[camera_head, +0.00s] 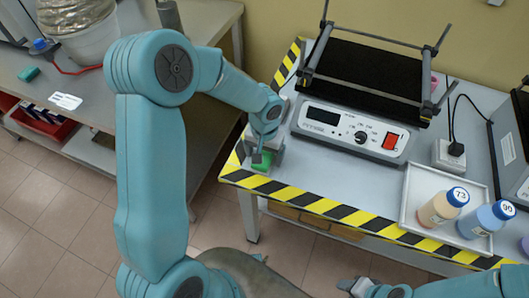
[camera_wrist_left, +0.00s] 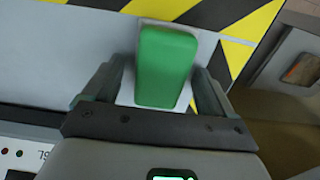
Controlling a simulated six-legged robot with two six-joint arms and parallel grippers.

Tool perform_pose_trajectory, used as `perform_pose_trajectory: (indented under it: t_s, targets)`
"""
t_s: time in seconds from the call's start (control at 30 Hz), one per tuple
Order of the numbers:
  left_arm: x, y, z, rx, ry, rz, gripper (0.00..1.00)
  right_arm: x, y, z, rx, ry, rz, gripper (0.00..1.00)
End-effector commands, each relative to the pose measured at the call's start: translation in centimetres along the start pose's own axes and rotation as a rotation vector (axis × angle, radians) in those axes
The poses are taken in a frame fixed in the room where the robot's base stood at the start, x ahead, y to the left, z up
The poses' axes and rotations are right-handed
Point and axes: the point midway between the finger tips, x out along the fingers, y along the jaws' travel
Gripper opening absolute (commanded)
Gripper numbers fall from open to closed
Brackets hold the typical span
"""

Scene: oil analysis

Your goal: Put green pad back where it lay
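The green pad (camera_head: 262,185) is at the near left corner of the table, by the black and yellow tape. My left gripper (camera_head: 262,160) is right above it, pointing down. In the left wrist view the green pad (camera_wrist_left: 166,66) lies between the two fingers of my left gripper (camera_wrist_left: 160,95). The fingers stand apart, with a gap visible on the pad's left side. A pale patch shows around the pad. Whether the pad rests fully flat is hard to tell. My right gripper (camera_head: 358,287) shows partly at the bottom edge; its fingers are unclear.
A stirrer-like device (camera_head: 350,132) with a dial and red switch stands right of my left gripper. A white tray (camera_head: 409,212) holds two bottles, marked 73 (camera_head: 443,207) and 90 (camera_head: 487,219). A small teal block (camera_head: 29,74) lies on the left bench (camera_head: 110,100).

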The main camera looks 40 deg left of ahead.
Motion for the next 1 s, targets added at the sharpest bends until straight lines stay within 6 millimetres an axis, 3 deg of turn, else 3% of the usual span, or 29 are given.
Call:
perform_pose_trajectory:
  t_s: [0.17, 0.6, 0.8, 1.0]
  targets:
    - [-1.3, 0.0, -0.1, -0.001, 0.003, -0.001, 0.86, -0.5, -0.2, 0.0, 0.000, 0.001, 0.000, 0.43]
    - [-10.7, 0.0, -0.1, 0.000, 0.004, 0.001, 0.86, -1.4, -0.5, 0.0, 0.000, 0.000, 0.000, 0.43]
    - [-12.2, 0.0, 0.0, 0.000, 0.001, 0.000, 0.86, -1.5, -0.5, 0.0, 0.000, 0.000, 0.000, 0.43]
    - [-12.3, 0.0, 0.0, 0.000, -0.001, 0.000, 0.86, -1.5, -0.5, 0.0, 0.000, 0.000, 0.000, 0.43]
